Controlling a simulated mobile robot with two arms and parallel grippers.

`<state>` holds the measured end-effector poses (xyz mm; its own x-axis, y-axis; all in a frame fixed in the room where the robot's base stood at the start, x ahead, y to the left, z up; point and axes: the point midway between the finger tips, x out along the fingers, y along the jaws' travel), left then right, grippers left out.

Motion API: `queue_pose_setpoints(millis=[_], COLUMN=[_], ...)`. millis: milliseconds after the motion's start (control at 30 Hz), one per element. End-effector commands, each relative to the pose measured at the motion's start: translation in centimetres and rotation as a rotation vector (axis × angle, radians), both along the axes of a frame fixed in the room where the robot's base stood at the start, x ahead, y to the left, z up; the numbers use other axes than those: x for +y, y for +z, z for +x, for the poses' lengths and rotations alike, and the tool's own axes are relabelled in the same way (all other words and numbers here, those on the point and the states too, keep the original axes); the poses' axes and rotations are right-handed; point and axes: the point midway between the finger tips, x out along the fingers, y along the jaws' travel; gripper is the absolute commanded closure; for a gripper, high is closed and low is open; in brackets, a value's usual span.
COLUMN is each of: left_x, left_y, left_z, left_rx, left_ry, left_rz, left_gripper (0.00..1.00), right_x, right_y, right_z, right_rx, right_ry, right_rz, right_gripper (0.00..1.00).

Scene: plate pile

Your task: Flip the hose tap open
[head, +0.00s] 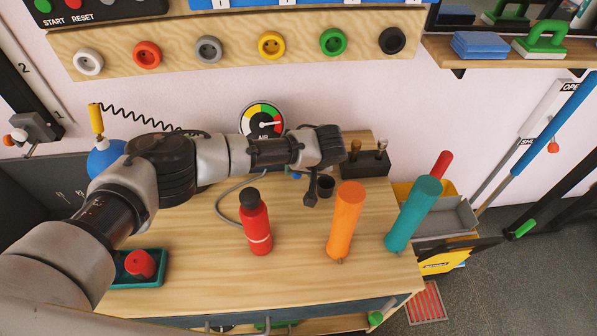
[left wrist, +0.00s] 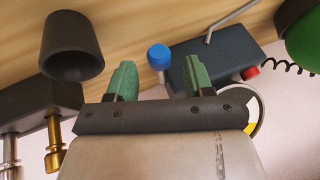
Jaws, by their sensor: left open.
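A blue rounded knob on a short stem (left wrist: 159,56), which looks like the tap handle, shows in the left wrist view beside a dark box (left wrist: 222,52). In the head view only a small blue bit (head: 297,177) shows below my left arm. My left gripper (left wrist: 158,82) is open, its two green fingers apart. In the head view my arm hides most of the box and the fingers. My right gripper is not in view.
A black cup (head: 326,187) stands close to the blue bit. A dark block with brass parts (head: 364,163) is at the back right. A red bottle (head: 256,225), an orange cylinder (head: 345,220) and a teal cylinder (head: 413,215) stand in front. The bench's front middle is clear.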

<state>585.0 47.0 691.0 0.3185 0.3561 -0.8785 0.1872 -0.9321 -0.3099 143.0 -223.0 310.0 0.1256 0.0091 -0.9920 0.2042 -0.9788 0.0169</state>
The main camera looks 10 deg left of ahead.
Motion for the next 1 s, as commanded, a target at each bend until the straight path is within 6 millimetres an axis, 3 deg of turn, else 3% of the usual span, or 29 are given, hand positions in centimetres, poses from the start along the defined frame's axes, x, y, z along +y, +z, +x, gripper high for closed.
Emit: queue_pose_setpoints(millis=[133,467,800,1000], left_x=[0.5,0.6,0.6,0.6], left_y=[-1.4,-1.7,-1.7,-1.7], left_z=[0.5,0.6,0.6,0.6], left_rx=[0.0,0.001,0.0,0.001], left_ry=[-0.001,-0.002,-0.001,-0.001], left_rz=[-0.001,0.0,-0.001,-0.001], left_gripper=[0.48,0.48,0.99,1.0], right_x=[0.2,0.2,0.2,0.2], right_y=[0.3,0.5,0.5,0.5], right_z=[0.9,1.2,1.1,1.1], right_rx=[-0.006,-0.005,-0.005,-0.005], right_ry=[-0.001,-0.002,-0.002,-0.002], right_rz=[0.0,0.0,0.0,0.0], right_gripper=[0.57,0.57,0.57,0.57])
